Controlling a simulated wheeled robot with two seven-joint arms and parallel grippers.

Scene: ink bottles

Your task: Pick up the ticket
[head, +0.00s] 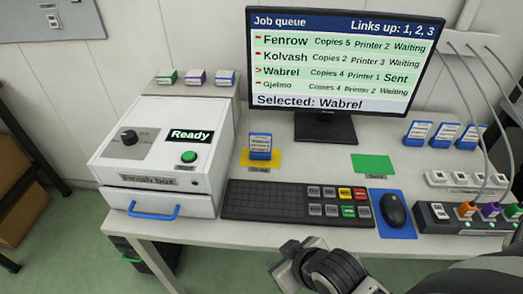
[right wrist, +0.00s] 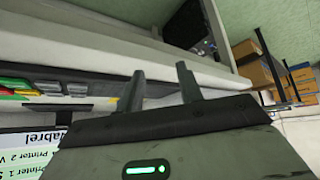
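A blue ticket block with a white printed face (head: 260,144) stands on a yellow pad (head: 245,157) on the table, left of the monitor stand. My right gripper (head: 290,262) is low in the head view, in front of the table's front edge and well apart from the ticket. In the right wrist view its two fingers (right wrist: 160,72) stand apart with nothing between them. The ticket cannot be made out in the right wrist view. My left gripper is not in view.
A keyboard (head: 265,200) lies before the ticket, with a mouse (head: 394,210) to its right. A white finish box (head: 160,150) stands left. A green pad (head: 373,165) is bare. Several blue blocks (head: 443,135) stand right of the monitor (head: 340,65). Cables hang far right.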

